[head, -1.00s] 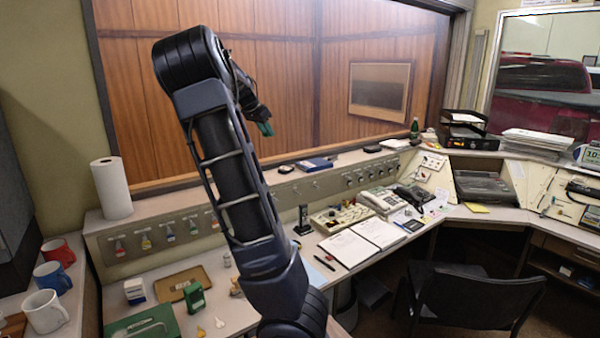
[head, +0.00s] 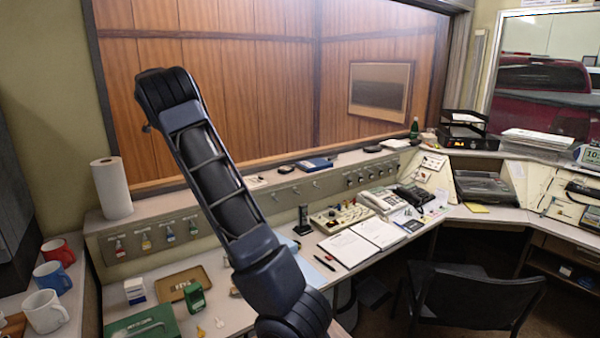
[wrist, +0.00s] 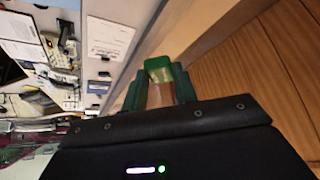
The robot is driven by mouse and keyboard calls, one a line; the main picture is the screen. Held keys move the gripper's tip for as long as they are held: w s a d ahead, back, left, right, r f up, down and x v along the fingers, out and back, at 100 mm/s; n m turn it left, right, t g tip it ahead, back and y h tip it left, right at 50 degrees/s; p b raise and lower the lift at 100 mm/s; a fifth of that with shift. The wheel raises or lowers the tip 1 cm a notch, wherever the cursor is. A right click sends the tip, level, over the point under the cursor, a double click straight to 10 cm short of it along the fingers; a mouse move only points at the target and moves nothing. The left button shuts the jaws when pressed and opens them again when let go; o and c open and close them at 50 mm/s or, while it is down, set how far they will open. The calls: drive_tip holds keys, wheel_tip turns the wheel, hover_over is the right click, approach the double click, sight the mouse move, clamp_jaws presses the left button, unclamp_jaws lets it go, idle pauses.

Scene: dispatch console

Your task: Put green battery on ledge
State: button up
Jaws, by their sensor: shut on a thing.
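The green battery (wrist: 158,67) is between my gripper's two green fingers (wrist: 157,90) in the wrist view; it has a green end and a tan-brown body. My gripper is shut on it and holds it in the air. In the head view my arm hides the gripper and the battery. The ledge (head: 346,160) is the long pale shelf under the window, above the desk. In the wrist view the ledge (wrist: 143,25) passes beyond the fingers, and the height gap cannot be judged.
A blue box (head: 313,164) and several small items lie on the ledge. A paper roll (head: 112,188) stands at its left end. Mugs (head: 46,312), a green case (head: 145,325) and a tan tray (head: 183,283) are lower left. The window (head: 250,70) rises behind the ledge.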

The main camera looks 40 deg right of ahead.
drive_tip(key=w+a, duration=0.2)
drive_tip(key=a, duration=0.2)
hover_over(178, 196)
drive_tip(key=a, duration=0.1)
wheel_tip(178, 196, down, 5)
drive_tip(key=shift+n, duration=0.3)
drive_tip(key=f, duration=1.3)
drive_tip(key=s+f, duration=0.1)
drive_tip(key=f, duration=0.6)
drive_tip(key=shift+a+f, duration=0.2)
drive_tip(key=shift+f, duration=0.05)
drive_tip(key=shift+f, duration=0.1)
drive_tip(key=o, duration=1)
drive_tip(key=shift+c, duration=0.2)
